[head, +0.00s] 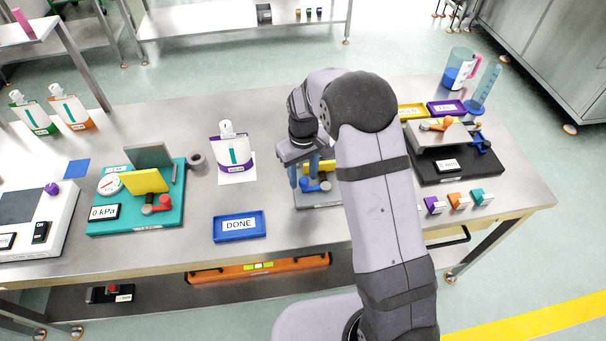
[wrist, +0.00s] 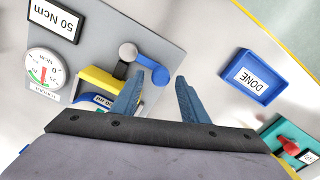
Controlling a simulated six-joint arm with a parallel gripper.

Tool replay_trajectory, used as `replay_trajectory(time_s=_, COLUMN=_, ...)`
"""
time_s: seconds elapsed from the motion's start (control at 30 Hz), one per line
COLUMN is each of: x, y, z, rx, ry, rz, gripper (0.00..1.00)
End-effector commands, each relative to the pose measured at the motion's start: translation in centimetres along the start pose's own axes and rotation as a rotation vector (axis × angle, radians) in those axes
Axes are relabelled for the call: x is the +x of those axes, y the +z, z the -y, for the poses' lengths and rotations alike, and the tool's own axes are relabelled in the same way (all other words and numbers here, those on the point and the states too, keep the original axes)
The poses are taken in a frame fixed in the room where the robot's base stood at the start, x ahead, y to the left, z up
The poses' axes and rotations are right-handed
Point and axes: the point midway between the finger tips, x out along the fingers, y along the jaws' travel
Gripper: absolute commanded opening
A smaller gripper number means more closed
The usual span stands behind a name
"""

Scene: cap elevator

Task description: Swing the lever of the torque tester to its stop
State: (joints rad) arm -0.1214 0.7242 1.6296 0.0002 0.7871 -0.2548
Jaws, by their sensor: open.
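The torque tester is a grey plate (wrist: 185,30) with a dial gauge (wrist: 45,70), a 50 Ncm display (wrist: 54,19) and a yellow block (wrist: 112,84). Its blue lever (wrist: 147,62) has a grey round knob (wrist: 127,51) beside it; the lever also shows in the head view (head: 316,187). My gripper (wrist: 158,88) is open and empty, fingers pointing down over the tester. The left finger in the wrist view is close to the lever and partly overlaps it; contact cannot be told. My arm hides much of the tester in the head view.
A blue DONE tray (head: 239,227) lies left of the tester. A black-based station (head: 455,165) stands right of my arm. Bare table lies around the tray.

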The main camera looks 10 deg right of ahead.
Motion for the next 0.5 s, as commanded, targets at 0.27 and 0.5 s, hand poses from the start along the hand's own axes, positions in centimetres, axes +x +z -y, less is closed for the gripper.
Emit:
replay_trajectory(time_s=0.27, x=-2.4, y=-0.1, z=0.0, rx=0.000, ry=0.001, rz=-0.005, gripper=0.40)
replay_trajectory(time_s=0.5, x=-5.6, y=-0.1, z=0.0, rx=0.000, ry=0.001, rz=-0.005, gripper=0.40)
